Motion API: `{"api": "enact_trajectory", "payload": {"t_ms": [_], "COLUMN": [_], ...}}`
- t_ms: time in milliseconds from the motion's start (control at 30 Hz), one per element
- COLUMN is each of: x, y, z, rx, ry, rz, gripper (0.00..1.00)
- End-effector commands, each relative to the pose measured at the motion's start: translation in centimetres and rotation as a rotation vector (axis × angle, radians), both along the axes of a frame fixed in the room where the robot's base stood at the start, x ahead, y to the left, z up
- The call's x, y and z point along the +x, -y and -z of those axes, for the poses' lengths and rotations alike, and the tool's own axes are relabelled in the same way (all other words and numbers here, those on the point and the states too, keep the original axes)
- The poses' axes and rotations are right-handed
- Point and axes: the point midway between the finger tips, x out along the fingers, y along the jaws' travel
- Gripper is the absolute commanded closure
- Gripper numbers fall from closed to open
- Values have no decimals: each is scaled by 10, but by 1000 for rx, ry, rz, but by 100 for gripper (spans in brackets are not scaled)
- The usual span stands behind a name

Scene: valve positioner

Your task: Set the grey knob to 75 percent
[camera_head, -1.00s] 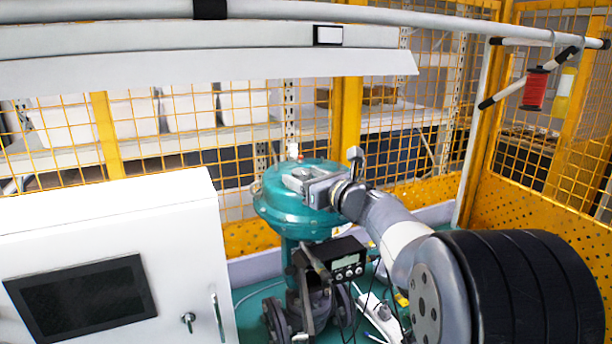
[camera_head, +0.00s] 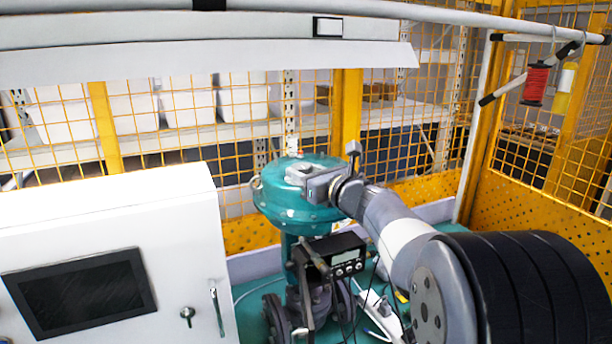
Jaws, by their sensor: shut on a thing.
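A teal round valve actuator (camera_head: 285,210) stands upright in the middle of the head view. My gripper (camera_head: 299,172) reaches in from the right and lies over the top of the actuator, its fingers close together. It is shut on a small grey part at the actuator's top, which I take to be the grey knob. The fingers hide most of that part, so its pointer and scale cannot be read. A dark positioner box (camera_head: 338,256) with a small display and several round buttons is mounted below the actuator's front. Its display is too small to read.
A white cabinet (camera_head: 110,220) with a dark screen stands close on the left. A yellow mesh fence (camera_head: 347,110) runs behind, with shelves beyond it. A pale rail (camera_head: 440,18) crosses above. A red spool (camera_head: 536,84) hangs at upper right. Cables hang below the positioner.

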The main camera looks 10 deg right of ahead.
Motion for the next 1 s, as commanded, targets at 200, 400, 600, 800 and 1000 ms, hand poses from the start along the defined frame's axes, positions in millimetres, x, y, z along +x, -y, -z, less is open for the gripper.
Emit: {"api": "enact_trajectory", "payload": {"t_ms": [200,400,600,800,1000], "x": [-1,-2,-2,-1,0], "y": [-4,-7,-10,-13,-16], "z": [5,6,6,4,2], "rx": [-1,-1,0,0,-1], "ry": [7,7,6,4,1], "rz": [104,251,411,573,736], "gripper": [82,82,82,82,82]}}
